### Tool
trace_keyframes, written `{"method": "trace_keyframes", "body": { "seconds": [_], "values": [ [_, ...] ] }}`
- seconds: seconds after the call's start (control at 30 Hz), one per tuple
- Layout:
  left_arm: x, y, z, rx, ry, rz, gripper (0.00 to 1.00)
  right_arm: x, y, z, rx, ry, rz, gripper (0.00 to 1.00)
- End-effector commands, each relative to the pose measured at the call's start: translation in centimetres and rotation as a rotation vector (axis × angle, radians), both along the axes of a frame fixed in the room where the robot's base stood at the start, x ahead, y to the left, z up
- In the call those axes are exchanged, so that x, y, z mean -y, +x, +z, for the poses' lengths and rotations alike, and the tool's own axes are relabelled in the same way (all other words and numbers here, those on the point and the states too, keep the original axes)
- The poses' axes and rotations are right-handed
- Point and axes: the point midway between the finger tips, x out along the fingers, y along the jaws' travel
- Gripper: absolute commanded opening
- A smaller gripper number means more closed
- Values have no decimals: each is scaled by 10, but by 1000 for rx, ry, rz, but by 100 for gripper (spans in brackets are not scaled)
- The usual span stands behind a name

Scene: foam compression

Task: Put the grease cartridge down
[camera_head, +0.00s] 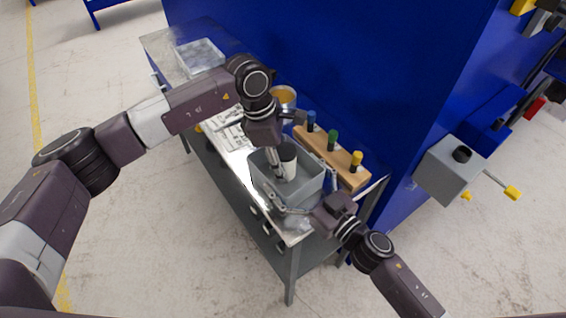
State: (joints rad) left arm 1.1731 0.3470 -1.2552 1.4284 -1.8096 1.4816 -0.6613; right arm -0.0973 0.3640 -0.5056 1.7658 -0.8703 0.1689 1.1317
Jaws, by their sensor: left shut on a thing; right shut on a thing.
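The grease cartridge (289,164) is a white cylinder with a dark upper part. It stands roughly upright inside the grey bin (313,187) on the metal bench. My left gripper (278,170) reaches down into the bin from above and is shut on the cartridge. Its fingers and the bin walls hide the cartridge's lower end, so I cannot tell whether it touches the bin floor. My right gripper (308,201) is at the bin's near right corner, shut on the bin; its exact contact is hard to see.
A wooden block (342,167) with blue, green and yellow-topped pegs stands behind the bin. An amber-topped container (285,96) is farther back. A clear tray (200,57) sits at the bench's far end. A blue wall rises behind the bench.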

Motion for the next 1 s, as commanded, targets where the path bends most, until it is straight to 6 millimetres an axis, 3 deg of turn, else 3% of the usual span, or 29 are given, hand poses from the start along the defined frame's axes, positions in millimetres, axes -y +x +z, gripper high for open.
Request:
{"method": "trace_keyframes", "body": {
  "seconds": [0.33, 0.37, 0.5, 0.83, 1.0],
  "values": [
    [1, 1, -3, 3, -2, 0, 5, 0, 0, 0, 0, 0, 0, 63],
    [0, 1, -3, 2, -1, 0, 40, 0, 0, 0, 0, 0, 0, 63],
    [0, 1, -3, 2, -1, 0, 56, 0, 0, 0, 0, 0, 0, 63],
    [1, 1, 0, 3, -1, 0, 56, 0, 0, 0, 0, 0, 0, 63],
    [-5, 2, 22, 6, -2, 1, 56, 0, 0, 0, 0, 0, 0, 63]
  ]
}}
